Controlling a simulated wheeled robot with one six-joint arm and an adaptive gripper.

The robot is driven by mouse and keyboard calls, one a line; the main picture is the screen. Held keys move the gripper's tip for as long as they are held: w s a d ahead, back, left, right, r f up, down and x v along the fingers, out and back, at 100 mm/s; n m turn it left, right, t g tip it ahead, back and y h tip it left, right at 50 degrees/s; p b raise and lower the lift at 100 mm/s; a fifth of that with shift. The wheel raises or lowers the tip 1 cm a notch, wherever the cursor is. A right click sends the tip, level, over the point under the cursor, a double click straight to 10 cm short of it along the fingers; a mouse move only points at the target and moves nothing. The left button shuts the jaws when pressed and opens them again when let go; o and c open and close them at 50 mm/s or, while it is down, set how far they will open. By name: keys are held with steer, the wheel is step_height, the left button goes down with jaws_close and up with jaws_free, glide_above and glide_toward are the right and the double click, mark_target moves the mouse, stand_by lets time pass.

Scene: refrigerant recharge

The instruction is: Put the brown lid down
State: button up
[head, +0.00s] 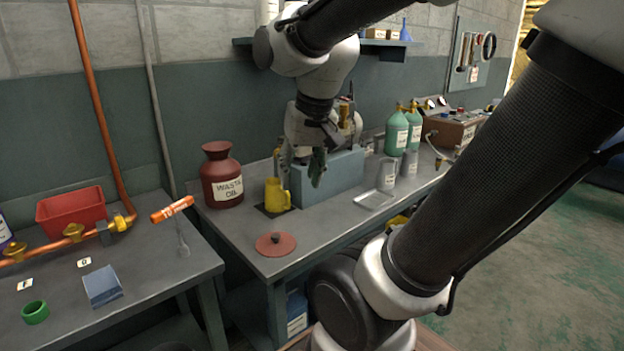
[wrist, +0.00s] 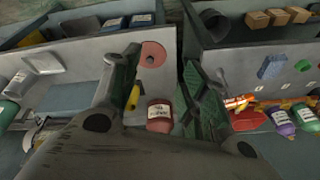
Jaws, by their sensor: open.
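The brown lid (head: 276,243), a flat reddish-brown disc with a dark knob, lies on the grey bench near its front left corner. It also shows in the wrist view (wrist: 153,54), seen through the gap between the fingers. My gripper (head: 302,165) is open, with nothing between its green-padded fingers. It is up by the blue-grey box, behind and to the right of the lid and apart from it. The open fingers also show in the wrist view (wrist: 158,72).
A brown-red waste oil jar (head: 221,175) and a yellow mug (head: 276,195) stand behind the lid. The blue-grey box (head: 330,180) and a small metal tray (head: 374,200) are to the right. Bare bench surrounds the lid. A gap separates the left table (head: 150,265).

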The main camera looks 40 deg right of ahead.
steer(key=s+n, duration=0.2)
steer(key=s, duration=0.1)
steer(key=s+n, duration=0.1)
steer(key=n, duration=0.1)
steer(key=shift+s+a+r+t, duration=0.15)
steer(key=shift+s+a+t, duration=0.1)
steer(key=shift+s+t, duration=0.15)
